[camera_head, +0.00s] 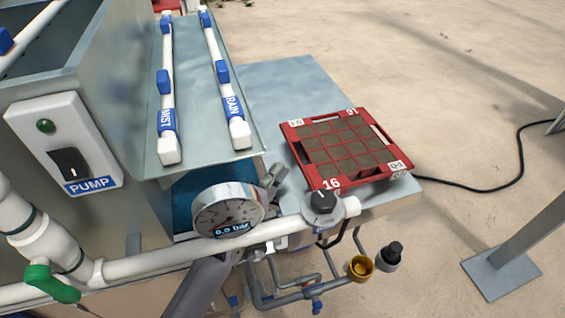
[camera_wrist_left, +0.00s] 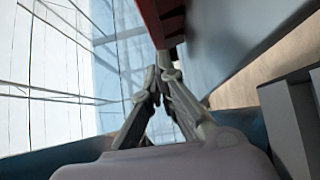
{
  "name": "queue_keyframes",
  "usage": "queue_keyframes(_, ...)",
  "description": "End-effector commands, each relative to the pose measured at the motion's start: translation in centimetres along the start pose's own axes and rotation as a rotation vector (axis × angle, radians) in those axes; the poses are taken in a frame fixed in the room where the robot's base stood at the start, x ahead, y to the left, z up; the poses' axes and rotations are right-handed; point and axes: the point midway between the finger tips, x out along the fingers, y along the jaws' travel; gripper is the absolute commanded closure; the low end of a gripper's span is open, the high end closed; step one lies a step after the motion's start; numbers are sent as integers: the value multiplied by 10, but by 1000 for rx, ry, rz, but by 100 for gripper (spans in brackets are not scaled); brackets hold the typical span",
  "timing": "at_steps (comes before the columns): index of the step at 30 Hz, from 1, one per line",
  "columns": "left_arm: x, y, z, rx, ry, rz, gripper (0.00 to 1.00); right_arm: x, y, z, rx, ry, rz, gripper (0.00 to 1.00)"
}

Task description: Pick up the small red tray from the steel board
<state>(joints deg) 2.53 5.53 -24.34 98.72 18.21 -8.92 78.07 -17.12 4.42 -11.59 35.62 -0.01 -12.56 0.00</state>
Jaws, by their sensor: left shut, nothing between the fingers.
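The small red tray (camera_head: 318,178) lies on the steel board (camera_head: 290,78), near its front right corner. It has a grid of dark soil cells and white labels, one reading 16. My left gripper (camera_head: 274,172) is just left of the tray's near left corner, partly hidden behind the gauge and white pipe. In the left wrist view its fingertips (camera_wrist_left: 160,80) are together with nothing between them. The tray's red edge (camera_wrist_left: 152,22) shows just beyond and above the fingertips; whether they touch it I cannot tell. My right gripper is in neither view.
A pressure gauge (camera_head: 228,210) and a white pipe (camera_head: 170,256) with a black knob (camera_head: 323,201) run in front of the board. A raised shelf with two labelled white tubes (camera_head: 167,90) stands left. Sandy floor lies open to the right, crossed by a black cable (camera_head: 480,186).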

Motion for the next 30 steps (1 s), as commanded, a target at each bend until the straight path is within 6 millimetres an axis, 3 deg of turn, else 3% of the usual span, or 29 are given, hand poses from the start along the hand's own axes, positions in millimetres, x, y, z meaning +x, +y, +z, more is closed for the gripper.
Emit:
queue_keyframes(7,28,0,0,0,0,1,100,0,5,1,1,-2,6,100)
queue_keyframes(20,33,0,0,-1,0,1,100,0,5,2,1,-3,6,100)
queue_keyframes(30,67,1,35,-4,-1,1,100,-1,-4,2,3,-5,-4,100)
